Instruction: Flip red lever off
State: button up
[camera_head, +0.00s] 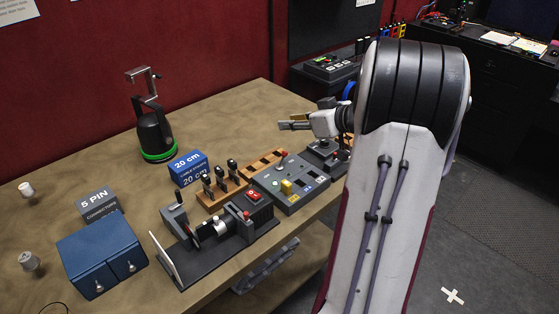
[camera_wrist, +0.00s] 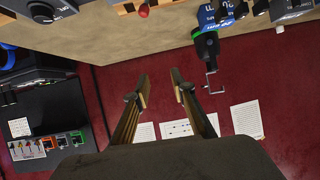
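My gripper (camera_head: 290,121) is held above the back right part of the table, fingers pointing left. In the wrist view my gripper (camera_wrist: 160,83) has its two fingers apart with nothing between them. In the wrist view a red ball-shaped knob (camera_wrist: 143,12) shows at the top edge, away from the fingers. Another red tip (camera_head: 245,214) is on the grey device at the table's front.
A blue drawer box (camera_head: 102,256) stands front left. A black-and-green stand (camera_head: 154,135) is at the back.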

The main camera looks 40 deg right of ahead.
jog(key=s+n+y, duration=0.2)
jog(key=s, duration=0.2)
send_near(279, 165)
jog(key=shift+w+a+r+t, duration=0.3)
jog(key=shift+w+a+r, duration=0.15)
jog(key=shift+w+r, duration=0.1)
jog(key=shift+w, duration=0.1)
jog(key=x, duration=0.6)
jog(key=shift+a, duration=0.1)
jog(key=shift+x, duration=0.85)
